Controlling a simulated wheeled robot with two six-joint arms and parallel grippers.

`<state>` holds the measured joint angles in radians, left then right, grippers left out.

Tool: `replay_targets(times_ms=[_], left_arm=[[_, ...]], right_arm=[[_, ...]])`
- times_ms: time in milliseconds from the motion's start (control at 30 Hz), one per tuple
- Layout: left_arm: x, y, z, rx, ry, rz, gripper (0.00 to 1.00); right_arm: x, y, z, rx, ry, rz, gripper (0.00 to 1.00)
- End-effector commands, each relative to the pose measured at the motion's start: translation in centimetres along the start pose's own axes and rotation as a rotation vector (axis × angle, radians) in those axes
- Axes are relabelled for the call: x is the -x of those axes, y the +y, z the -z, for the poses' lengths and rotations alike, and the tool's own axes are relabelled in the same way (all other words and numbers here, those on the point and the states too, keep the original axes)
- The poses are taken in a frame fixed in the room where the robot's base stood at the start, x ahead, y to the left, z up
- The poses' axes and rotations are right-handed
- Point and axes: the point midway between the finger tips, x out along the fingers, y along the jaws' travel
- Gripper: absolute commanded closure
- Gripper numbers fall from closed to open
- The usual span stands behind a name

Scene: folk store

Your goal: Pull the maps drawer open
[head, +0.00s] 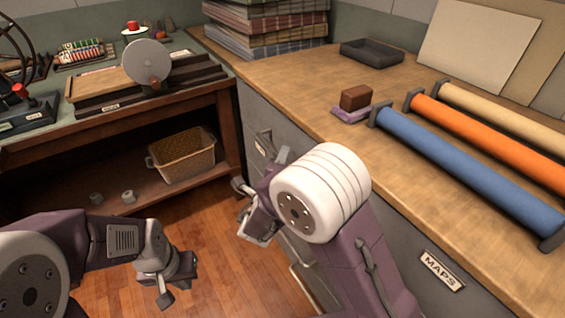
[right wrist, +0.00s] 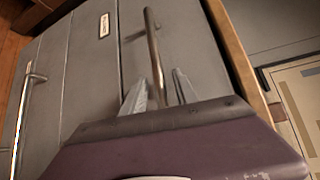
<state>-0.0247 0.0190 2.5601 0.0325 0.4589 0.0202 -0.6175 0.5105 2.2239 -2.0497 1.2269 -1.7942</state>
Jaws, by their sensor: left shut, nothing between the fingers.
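The maps drawer is marked by a "MAPS" label (head: 441,271) on the grey cabinet front at lower right in the head view. Its handle cannot be made out there, as my right arm covers much of the front. My right gripper (head: 245,215) is low beside the cabinet front. In the right wrist view, a metal bar handle (right wrist: 153,50) runs between its two fingers (right wrist: 160,92), which stand apart on either side. A small label (right wrist: 104,25) on that front is unreadable. My left gripper (head: 178,283) is shut and empty over the floor, away from the cabinet.
The cabinet's wooden top (head: 300,90) holds blue (head: 460,170) and orange (head: 490,135) rolls, a brown block (head: 356,97), a dark tray (head: 372,52) and folded cloth (head: 265,30). A wooden bench with a basket (head: 183,157) stands left. The floor between is clear.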

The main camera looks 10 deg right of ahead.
Motion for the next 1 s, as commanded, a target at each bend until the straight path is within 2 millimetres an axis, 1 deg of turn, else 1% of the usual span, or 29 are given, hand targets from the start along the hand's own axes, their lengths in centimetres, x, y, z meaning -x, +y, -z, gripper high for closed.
replay_targets(times_ms=[167,200,300,1000], left_arm=[[0.04,0.00,0.01,0.000,0.000,0.000,1.00],[0.05,0.00,0.01,0.000,0.000,0.000,1.00],[0.05,0.00,0.01,0.000,0.000,0.000,1.00],[0.04,0.00,0.01,0.000,0.000,0.000,1.00]], right_arm=[[0.01,-0.02,-0.02,0.000,0.000,0.000,0.65],[0.02,-0.02,-0.02,0.000,0.000,0.000,0.76],[0.03,-0.02,-0.01,0.000,0.000,0.000,1.00],[0.04,0.02,0.00,0.000,0.001,-0.001,1.00]])
